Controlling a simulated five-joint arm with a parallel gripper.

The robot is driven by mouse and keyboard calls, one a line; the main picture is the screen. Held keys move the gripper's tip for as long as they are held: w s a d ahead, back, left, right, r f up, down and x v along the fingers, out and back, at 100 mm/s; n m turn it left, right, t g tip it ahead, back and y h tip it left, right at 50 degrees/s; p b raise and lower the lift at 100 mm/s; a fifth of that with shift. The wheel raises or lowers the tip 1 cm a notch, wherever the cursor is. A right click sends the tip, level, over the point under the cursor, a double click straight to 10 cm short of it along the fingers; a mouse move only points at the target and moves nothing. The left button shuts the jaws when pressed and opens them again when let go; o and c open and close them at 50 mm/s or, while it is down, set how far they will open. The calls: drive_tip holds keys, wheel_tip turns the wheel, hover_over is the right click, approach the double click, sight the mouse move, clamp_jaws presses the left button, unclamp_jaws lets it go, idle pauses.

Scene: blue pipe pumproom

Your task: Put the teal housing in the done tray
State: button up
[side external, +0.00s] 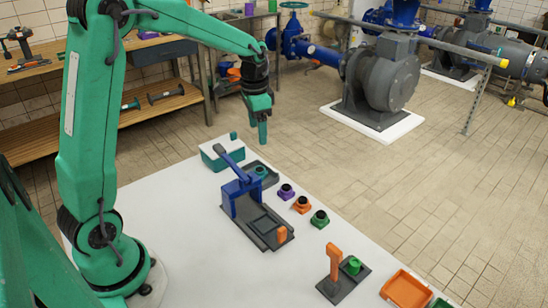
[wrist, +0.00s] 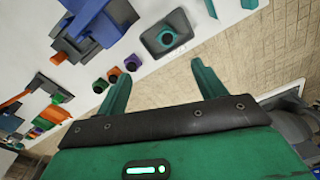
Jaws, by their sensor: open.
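The teal housing (side external: 260,171), with a dark round opening on top, sits inside a shallow dark grey tray (side external: 273,179) behind the blue press. In the wrist view the housing (wrist: 165,38) lies in the grey tray (wrist: 184,21), beyond my fingertips. My gripper (side external: 263,133) points down and is raised above the table's far edge, apart from the housing. Its two fingers (wrist: 160,66) are spread with nothing between them. No label shows which container is the done tray.
A blue press (side external: 240,195) stands beside the tray, its lever tilted up. A teal box (side external: 213,160) is behind it. Purple (side external: 286,192), orange (side external: 302,205) and green (side external: 320,219) housings stand in a row. An orange tray (side external: 405,289) is at the near right.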

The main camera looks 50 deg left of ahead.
drive_tip(key=s+d+r+n+t, duration=0.1)
drive_tip(key=s+d+r, duration=0.1)
drive_tip(key=s, duration=0.5)
drive_tip(key=s+d+r+n+t, duration=0.1)
drive_tip(key=s+d+r+t, duration=0.1)
drive_tip(key=s, duration=0.5)
drive_tip(key=s+d+r+n+t, duration=0.2)
drive_tip(key=s+d+r, duration=0.2)
drive_tip(key=s+d, duration=0.2)
drive_tip(key=shift+s, duration=0.7)
